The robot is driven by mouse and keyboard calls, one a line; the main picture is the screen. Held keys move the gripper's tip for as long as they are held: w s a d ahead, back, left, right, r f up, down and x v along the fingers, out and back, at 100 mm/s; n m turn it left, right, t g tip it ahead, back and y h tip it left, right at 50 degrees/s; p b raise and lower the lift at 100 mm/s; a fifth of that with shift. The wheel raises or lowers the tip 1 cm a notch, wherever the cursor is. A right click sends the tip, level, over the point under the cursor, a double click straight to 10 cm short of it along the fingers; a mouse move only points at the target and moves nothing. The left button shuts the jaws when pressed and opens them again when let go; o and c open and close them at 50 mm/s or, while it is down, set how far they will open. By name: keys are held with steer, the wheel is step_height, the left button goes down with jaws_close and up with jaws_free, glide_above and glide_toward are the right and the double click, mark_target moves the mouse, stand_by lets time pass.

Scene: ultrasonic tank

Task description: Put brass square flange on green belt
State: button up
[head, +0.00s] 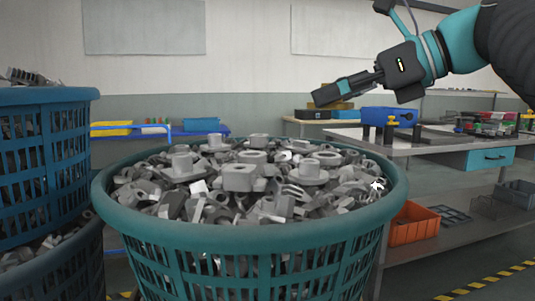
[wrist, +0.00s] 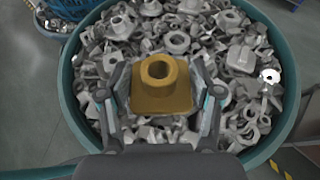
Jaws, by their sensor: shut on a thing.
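The brass square flange (wrist: 160,84) is between the two fingers of my gripper (wrist: 162,95) in the wrist view. Its square base is gripped at both sides and its round collar with a hole faces the camera. In the head view my gripper (head: 328,95) is above the right rear of a large teal basket (head: 250,235), with its fingers pointing left. The flange cannot be made out clearly there. No green belt shows in either view.
The basket is heaped with grey metal parts (head: 240,178). Blue baskets (head: 45,150) stand at the left.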

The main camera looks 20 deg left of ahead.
steer(key=b, duration=0.1)
glide_above(286, 163)
step_height(286, 163, down, 7)
steer(key=shift+r, duration=0.1)
step_height(286, 163, down, 4)
steer(key=shift+r+b, duration=0.15)
steer(key=shift+b, duration=0.65)
steer(key=shift+d+f, duration=0.1)
steer(key=shift+f, duration=0.3)
jaws_close()
steer(key=o, duration=1.2)
jaws_free()
steer(key=shift+f, duration=0.1)
steer(key=o, duration=0.3)
steer(key=shift+w+a, duration=0.1)
steer(key=shift+a, duration=0.1)
steer(key=shift+o, duration=0.2)
steer(key=shift+d, duration=0.15)
steer(key=shift+r, duration=0.2)
